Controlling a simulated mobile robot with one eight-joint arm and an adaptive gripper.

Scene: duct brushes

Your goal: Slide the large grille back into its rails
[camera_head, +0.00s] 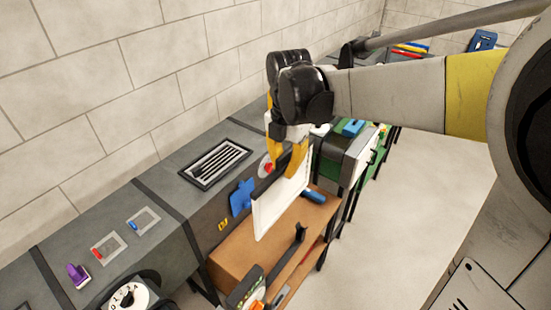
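A black-framed slotted grille (213,164) lies in the top of the grey duct (185,165), left of my gripper. I cannot make out the rails; the panel hides part of the duct's front side.
A blue piece (241,197) is on the duct's front, left of the panel. A brown bench (232,262) stands below, with a black upright bracket (292,250) and a blue-handled item (314,196). The block wall closes the back; the pale floor (420,190) at right is clear.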

